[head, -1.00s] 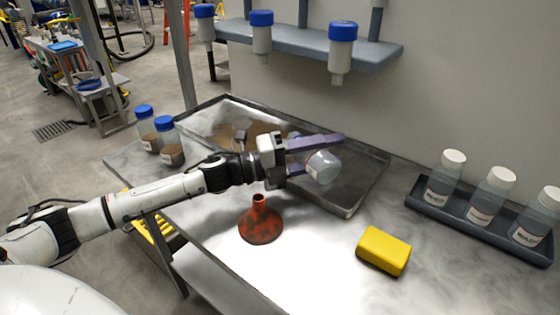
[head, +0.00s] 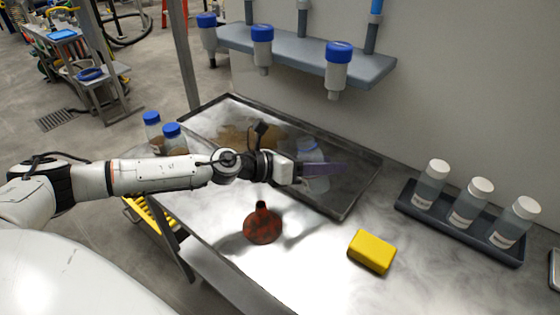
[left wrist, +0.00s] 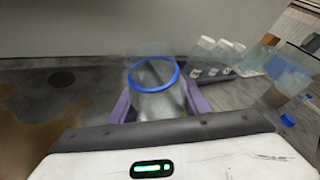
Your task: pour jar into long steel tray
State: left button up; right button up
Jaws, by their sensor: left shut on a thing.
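The long steel tray (head: 345,208) lies along the back of the steel bench, with a brown patch (head: 240,134) spread in its left part. My left gripper (head: 322,170) is over the tray's right part, its purple fingers shut on a clear jar (head: 309,150). In the left wrist view the jar (left wrist: 155,101) sits between the fingers, with a blue ring at its rim and no lid. It looks clear, with no brown material visible inside. In the head view the jar looks about upright, partly hidden by the fingers. My right gripper is out of view.
A red-brown funnel (head: 263,225) and a yellow block (head: 371,252) stand in front of the tray. A dark rack (head: 440,225) holds white-capped bottles at right. Two blue-capped jars (head: 174,140) stand left of the tray. A shelf (head: 300,56) with blue-capped vessels hangs above.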

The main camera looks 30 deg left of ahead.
pick_arm(q)
jog(key=shift+w+f+m+y, duration=0.1)
jog(key=shift+m+y, duration=0.3)
jog(key=shift+m, duration=0.1)
jog(key=shift+w+a+f+m, duration=0.1)
jog(key=shift+a+m, duration=0.15)
jog(key=shift+m, duration=0.05)
jog(key=shift+y, duration=0.4)
jog(key=shift+a+f, duration=0.1)
jog(key=shift+a, duration=0.05)
jog(key=shift+w+a+f+m+y, duration=0.1)
jog(key=shift+f+m+y, duration=0.15)
jog(key=shift+m+y, duration=0.35)
